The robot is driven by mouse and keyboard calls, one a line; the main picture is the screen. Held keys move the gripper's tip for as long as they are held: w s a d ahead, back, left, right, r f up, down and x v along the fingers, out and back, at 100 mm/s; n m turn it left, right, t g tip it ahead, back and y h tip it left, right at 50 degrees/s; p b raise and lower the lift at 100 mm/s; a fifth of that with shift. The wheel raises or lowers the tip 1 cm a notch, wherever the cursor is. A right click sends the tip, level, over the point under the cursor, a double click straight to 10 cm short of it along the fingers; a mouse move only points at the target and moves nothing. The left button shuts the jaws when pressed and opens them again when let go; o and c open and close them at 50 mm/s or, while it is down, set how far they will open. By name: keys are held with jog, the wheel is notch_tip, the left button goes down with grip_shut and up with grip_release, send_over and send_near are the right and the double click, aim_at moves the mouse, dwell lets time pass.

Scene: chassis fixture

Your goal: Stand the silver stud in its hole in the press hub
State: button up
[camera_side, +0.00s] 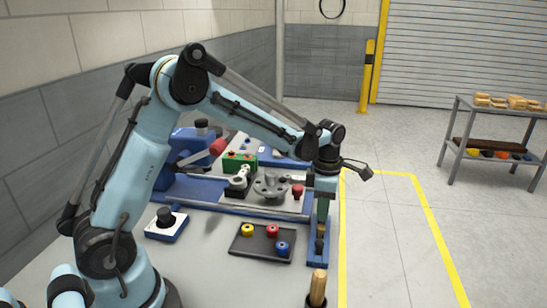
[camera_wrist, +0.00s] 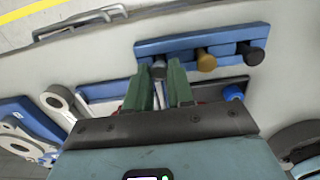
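The silver stud (camera_wrist: 158,69) stands at the left end of a blue rack (camera_wrist: 225,38) in the wrist view, its head showing between my green fingertips. My gripper (camera_wrist: 160,72) has its fingers apart, one on each side of the stud; contact cannot be made out. In the side view my gripper (camera_side: 322,216) points down over the rack (camera_side: 317,258) and hides the silver stud. The press hub (camera_side: 270,186), a grey round part with raised bosses, sits left of my gripper in the side view. Its holes are too small to make out.
A brown stud (camera_wrist: 206,60) and a black stud (camera_wrist: 252,53) share the rack. A dark tray (camera_side: 240,248) with yellow, red and blue round pieces lies in front of the hub. A red knob (camera_side: 297,191) stands between hub and gripper. A rail (camera_side: 245,208) runs in front of the hub.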

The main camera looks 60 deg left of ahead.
grip_shut()
jog(key=shift+r, duration=0.15)
jog(key=shift+r, duration=2.35)
jog(key=s+a+r+m, duration=0.3)
jog(key=a+m, duration=0.4)
jog(key=m, duration=0.3)
jog(key=s+a+r+m, duration=0.4)
jog(key=a+m, duration=0.3)
jog(key=m, duration=0.4)
jog(key=shift+s+m, duration=0.3)
jog(key=shift+s, duration=0.3)
jog(key=shift+f, duration=2.2)
jog(key=shift+f, duration=0.25)
